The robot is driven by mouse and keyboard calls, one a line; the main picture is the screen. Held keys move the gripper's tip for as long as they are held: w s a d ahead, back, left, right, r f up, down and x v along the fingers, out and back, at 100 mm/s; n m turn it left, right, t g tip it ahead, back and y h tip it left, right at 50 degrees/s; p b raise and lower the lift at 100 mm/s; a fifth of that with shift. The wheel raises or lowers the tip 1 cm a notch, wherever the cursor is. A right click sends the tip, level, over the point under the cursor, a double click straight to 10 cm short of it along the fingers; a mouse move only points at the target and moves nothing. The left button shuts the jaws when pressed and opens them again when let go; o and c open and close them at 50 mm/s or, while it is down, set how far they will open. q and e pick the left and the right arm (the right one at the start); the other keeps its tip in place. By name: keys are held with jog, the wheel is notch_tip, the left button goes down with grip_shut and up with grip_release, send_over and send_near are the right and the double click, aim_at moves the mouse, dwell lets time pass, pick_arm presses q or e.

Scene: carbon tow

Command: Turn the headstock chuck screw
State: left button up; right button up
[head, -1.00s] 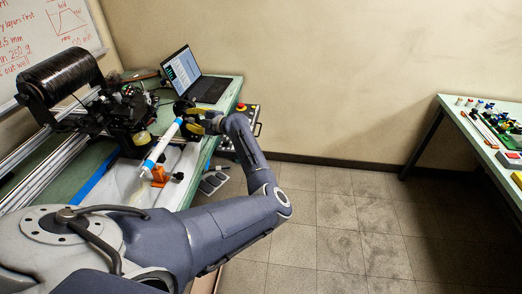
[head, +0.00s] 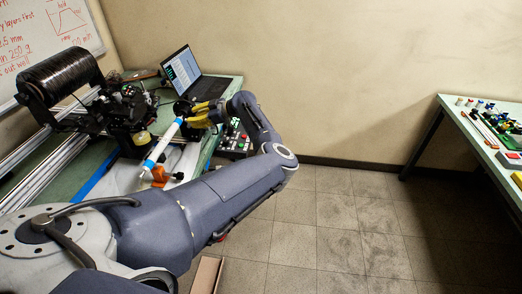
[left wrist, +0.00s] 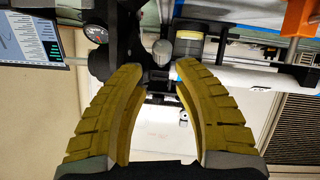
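The black headstock (head: 184,107) stands at the far end of the winding rig in the head view. A white tube (head: 163,142) with blue bands runs from it toward the orange tailstock part (head: 159,177). My left gripper (head: 200,114), with yellow fingers, is beside the headstock. In the left wrist view my left gripper (left wrist: 162,66) is open, its fingertips apart on either side of a small grey round-headed knob (left wrist: 163,49), seemingly the chuck screw. Whether the fingers touch it I cannot tell. The white tube (left wrist: 250,77) extends to the right there. My right gripper is not in view.
A laptop (head: 183,68) stands on the green bench behind the headstock. A black carbon spool (head: 60,76) is at the left. A button box (head: 236,139) sits beyond my forearm.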

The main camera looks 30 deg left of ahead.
pick_arm(q)
jog(key=v, duration=1.7)
jog(key=w+f+m+t+y, duration=0.6)
jog(key=w+f+m+t, duration=0.2)
jog(key=t, duration=0.2)
jog(key=d+f+m+t+h, duration=0.3)
jog(key=d+f+m+t, duration=0.1)
jog(key=f, duration=0.3)
jog(key=d+f+m+t+h, duration=0.3)
jog(key=d+f+m+t, duration=0.1)
jog(key=f, duration=0.4)
jog(key=shift+w+f+m, duration=0.2)
jog(key=shift+w+m, duration=0.2)
jog(key=shift+m, duration=0.1)
